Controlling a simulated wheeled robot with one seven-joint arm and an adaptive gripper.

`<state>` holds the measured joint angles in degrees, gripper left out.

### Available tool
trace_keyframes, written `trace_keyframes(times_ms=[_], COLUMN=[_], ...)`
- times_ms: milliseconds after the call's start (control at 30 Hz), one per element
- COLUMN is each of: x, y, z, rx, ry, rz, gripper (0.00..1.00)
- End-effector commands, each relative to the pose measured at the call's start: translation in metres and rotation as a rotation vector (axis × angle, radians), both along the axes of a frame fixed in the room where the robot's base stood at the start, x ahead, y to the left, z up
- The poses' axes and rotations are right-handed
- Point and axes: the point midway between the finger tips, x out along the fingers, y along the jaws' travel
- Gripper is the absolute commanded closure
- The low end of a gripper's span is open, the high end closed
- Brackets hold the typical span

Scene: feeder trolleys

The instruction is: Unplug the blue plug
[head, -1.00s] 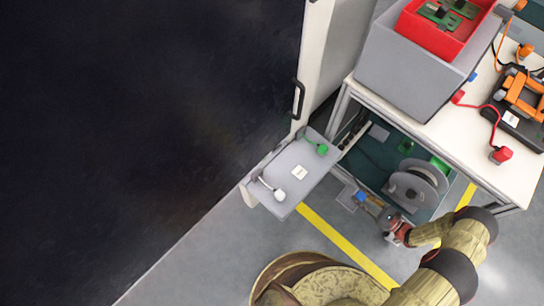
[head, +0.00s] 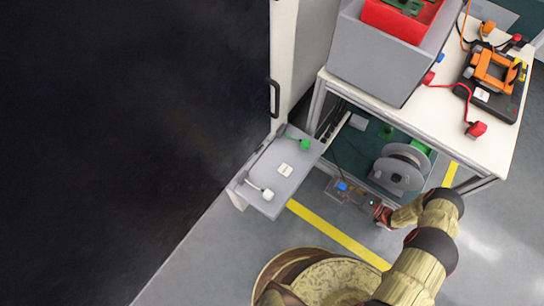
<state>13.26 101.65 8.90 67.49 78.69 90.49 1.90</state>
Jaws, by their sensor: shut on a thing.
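The blue plug (head: 342,186) shows small in the head view, at a grey plate or box (head: 332,194) low beside the table's lower shelf. My gripper (head: 351,193) reaches in from the right, with its fingers at the blue plug. It is shut on the plug; the fingers are tiny here and partly blend with the grey behind them. I cannot tell whether the plug is still fully seated in a socket.
A grey panel (head: 262,177) to the left carries a green plug (head: 305,144) and a white plug (head: 268,194). A cable reel (head: 400,168) stands behind my gripper. The white table (head: 440,110) above holds a grey crate (head: 372,62) and red plugs. Open floor lies in front.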

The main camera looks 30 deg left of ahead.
Motion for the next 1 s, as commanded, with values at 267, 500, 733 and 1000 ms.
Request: trace_keyframes(times_ms=[267,500,733,1000], x=[-0.0002,0.0006,0.0022,0.0028], y=[0.0004,0.0004,0.0001,-0.0001], z=[-0.0015,-0.0018,-0.0020,-0.0023], rx=[-0.003,-0.004,-0.006,-0.008], ry=[0.001,0.000,-0.003,-0.004], rz=[-0.001,-0.002,-0.003,-0.004], gripper=[0.66,0.52,0.49,0.57])
